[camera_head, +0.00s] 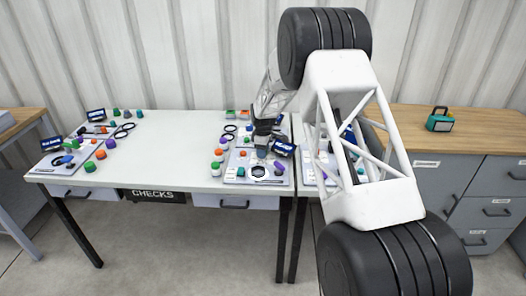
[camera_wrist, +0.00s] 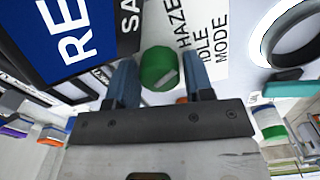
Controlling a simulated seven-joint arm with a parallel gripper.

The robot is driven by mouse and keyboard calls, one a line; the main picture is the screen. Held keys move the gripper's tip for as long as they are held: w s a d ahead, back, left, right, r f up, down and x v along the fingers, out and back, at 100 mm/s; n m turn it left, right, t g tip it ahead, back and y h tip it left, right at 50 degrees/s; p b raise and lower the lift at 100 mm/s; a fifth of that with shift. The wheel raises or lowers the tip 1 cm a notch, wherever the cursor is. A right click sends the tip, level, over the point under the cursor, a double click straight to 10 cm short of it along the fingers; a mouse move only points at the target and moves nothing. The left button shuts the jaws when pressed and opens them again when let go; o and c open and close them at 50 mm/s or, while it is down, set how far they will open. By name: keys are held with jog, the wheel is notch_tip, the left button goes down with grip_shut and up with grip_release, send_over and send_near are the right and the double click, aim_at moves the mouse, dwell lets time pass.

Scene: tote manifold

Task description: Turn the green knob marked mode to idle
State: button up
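The green knob (camera_wrist: 158,68) shows in the wrist view with a pale pointer mark on its face. It sits on a white plate (camera_wrist: 205,60) printed "HAZE", "IDLE" and "MODE" to the right of the knob. My gripper (camera_wrist: 160,80) is open, with one blue finger on each side of the knob. A gap shows beside each finger, and I cannot tell whether either touches it. In the head view my gripper (camera_head: 263,130) is over the panel (camera_head: 236,172) at the table's right end, where I cannot pick out the green knob for certain.
A blue sign (camera_wrist: 75,35) stands close on the left in the wrist view, and a dark ring (camera_wrist: 292,33) is at the right. The white table's middle (camera_head: 170,150) is clear. Another panel (camera_head: 65,175) with coloured knobs is at the left.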

jog(key=c, duration=0.5)
jog(key=shift+m, duration=1.5)
jog(key=o, duration=0.9)
